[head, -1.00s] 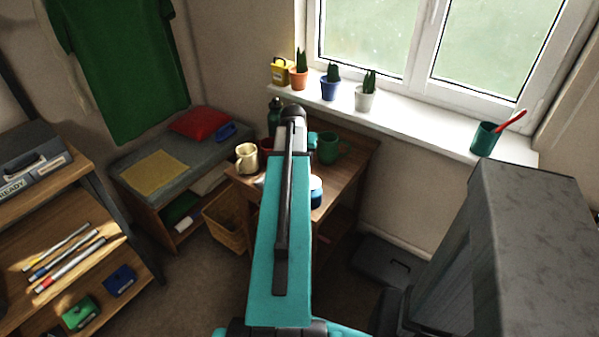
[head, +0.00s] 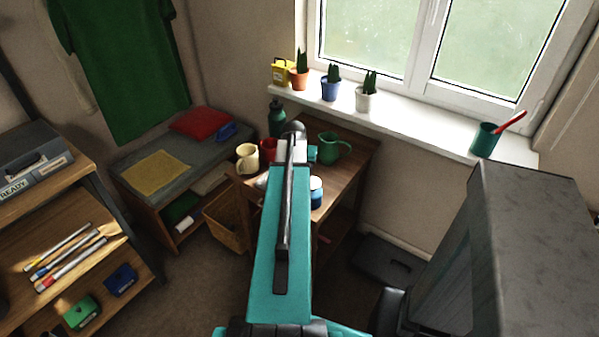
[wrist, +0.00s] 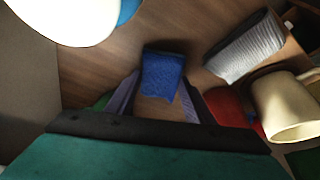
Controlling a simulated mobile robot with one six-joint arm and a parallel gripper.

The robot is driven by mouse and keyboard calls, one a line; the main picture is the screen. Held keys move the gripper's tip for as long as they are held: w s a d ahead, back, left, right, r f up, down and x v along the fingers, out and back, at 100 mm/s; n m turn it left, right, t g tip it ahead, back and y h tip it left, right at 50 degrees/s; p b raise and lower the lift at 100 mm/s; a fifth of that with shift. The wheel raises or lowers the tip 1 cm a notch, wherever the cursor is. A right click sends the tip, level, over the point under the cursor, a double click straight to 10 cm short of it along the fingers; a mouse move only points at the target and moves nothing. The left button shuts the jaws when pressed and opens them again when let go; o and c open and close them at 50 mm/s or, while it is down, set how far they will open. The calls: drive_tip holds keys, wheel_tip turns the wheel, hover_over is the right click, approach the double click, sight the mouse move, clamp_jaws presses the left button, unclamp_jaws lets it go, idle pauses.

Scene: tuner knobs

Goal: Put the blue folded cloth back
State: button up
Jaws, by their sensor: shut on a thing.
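The blue folded cloth (wrist: 163,76) shows in the wrist view between the tips of my gripper (wrist: 160,88). My gripper is shut on it, over the brown wooden table top (wrist: 100,75). I cannot tell whether the cloth touches the wood. In the head view my arm hides both the cloth and the gripper tips; the small wooden table (head: 345,183) shows around the arm.
A grey folded cloth (wrist: 243,47), a cream mug (wrist: 285,108) and a red thing (wrist: 227,106) are close on the right in the wrist view. A blue-and-white jar (head: 316,191) and a green jug (head: 333,147) stand on the table. The windowsill (head: 420,122) holds several pots.

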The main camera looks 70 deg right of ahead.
drive_tip(key=shift+f, duration=0.4)
drive_tip(key=shift+f, duration=0.1)
drive_tip(key=o, duration=0.9)
drive_tip(key=shift+r, duration=0.2)
drive_tip(key=shift+b+v, duration=0.5)
drive_tip(key=shift+v, duration=5.4)
